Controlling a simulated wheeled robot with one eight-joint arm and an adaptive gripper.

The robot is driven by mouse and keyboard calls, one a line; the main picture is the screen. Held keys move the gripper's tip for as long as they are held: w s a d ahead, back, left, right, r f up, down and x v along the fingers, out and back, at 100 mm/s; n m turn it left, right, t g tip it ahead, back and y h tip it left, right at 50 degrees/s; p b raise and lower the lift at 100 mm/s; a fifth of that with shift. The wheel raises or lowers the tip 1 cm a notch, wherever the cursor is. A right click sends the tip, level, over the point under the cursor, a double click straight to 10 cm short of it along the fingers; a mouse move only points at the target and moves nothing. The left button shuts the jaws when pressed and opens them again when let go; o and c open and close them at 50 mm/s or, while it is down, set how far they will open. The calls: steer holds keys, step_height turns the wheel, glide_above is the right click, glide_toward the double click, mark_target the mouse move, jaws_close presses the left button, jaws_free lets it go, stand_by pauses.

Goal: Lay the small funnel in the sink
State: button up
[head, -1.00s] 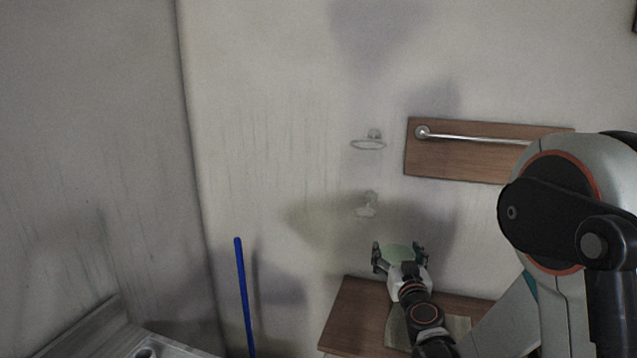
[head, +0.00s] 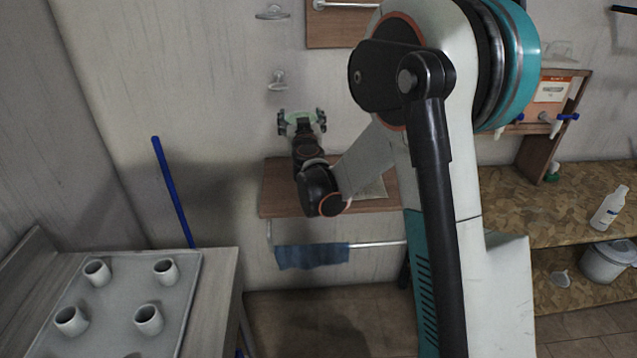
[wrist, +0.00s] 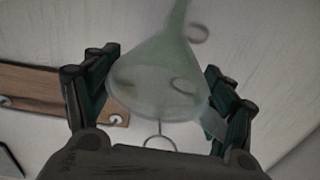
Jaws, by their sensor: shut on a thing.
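A translucent pale-green funnel (wrist: 155,85) is between the fingers of my gripper (wrist: 160,105) in the wrist view, its wide mouth towards the wrist and its spout pointing away. My gripper is shut on it. In the head view my gripper (head: 302,120) holds the funnel (head: 300,117) near the back wall, above a small wooden shelf. I do not see a sink in either view.
A grey tray (head: 105,318) with several white cups lies on the left counter. A blue pole (head: 172,190) leans behind it. A wooden shelf (head: 275,195) has a blue towel (head: 312,256) below. At right are a white bottle (head: 607,208) and grey pot (head: 606,262).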

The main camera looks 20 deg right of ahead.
step_height(320, 180, down, 18)
steer(key=b, duration=0.6)
steer(key=shift+f, duration=0.15)
steer(key=o, duration=0.8)
steer(key=shift+c, duration=0.2)
